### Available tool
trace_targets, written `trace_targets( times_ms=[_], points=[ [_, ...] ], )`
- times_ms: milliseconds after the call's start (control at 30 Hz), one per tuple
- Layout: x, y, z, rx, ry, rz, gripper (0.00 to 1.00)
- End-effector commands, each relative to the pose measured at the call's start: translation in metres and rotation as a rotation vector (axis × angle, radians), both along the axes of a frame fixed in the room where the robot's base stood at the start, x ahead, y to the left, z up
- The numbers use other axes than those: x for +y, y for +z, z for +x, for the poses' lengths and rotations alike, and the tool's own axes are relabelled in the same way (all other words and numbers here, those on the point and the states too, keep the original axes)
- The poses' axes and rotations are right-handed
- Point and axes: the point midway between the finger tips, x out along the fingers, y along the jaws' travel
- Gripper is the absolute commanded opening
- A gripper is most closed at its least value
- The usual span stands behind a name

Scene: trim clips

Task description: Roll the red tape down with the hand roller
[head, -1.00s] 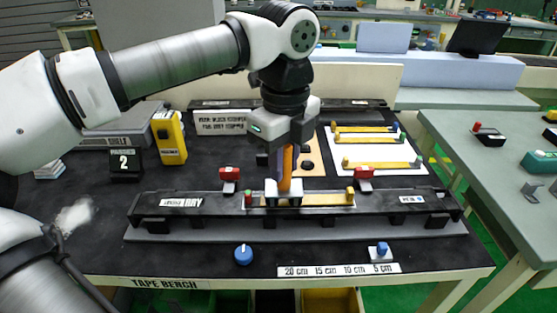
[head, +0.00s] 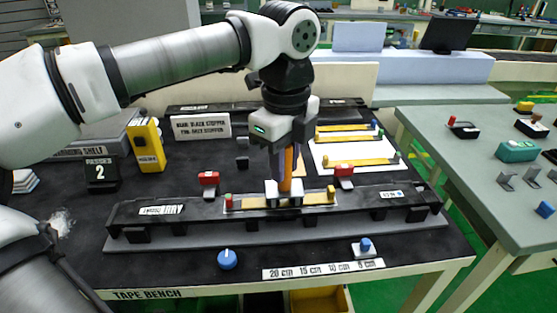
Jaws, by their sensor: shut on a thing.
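My gripper (head: 286,150) points straight down and is shut on the orange upright handle of the hand roller (head: 287,172). The roller's pale foot stands over a tan strip (head: 252,204) on the long black rail (head: 150,214), right of the strip's middle. I cannot make out a separate red tape surface; the roller covers part of the strip. Whether the roller presses down is too small to tell.
Two red clamps (head: 208,179) (head: 343,171) stand behind the rail. A black display (head: 102,172) reads 2, beside a yellow device (head: 146,145). A white sheet (head: 330,147) holds other tan strips. A blue knob (head: 228,260) and blue slider (head: 365,247) are in front.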

Motion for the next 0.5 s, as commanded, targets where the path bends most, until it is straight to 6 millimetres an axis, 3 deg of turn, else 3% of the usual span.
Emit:
trace_targets(
  times_ms=[500],
  points=[
    [-0.018, -0.003, -0.001, 0.005, 0.0, 0.002, 0.0]
  ],
)
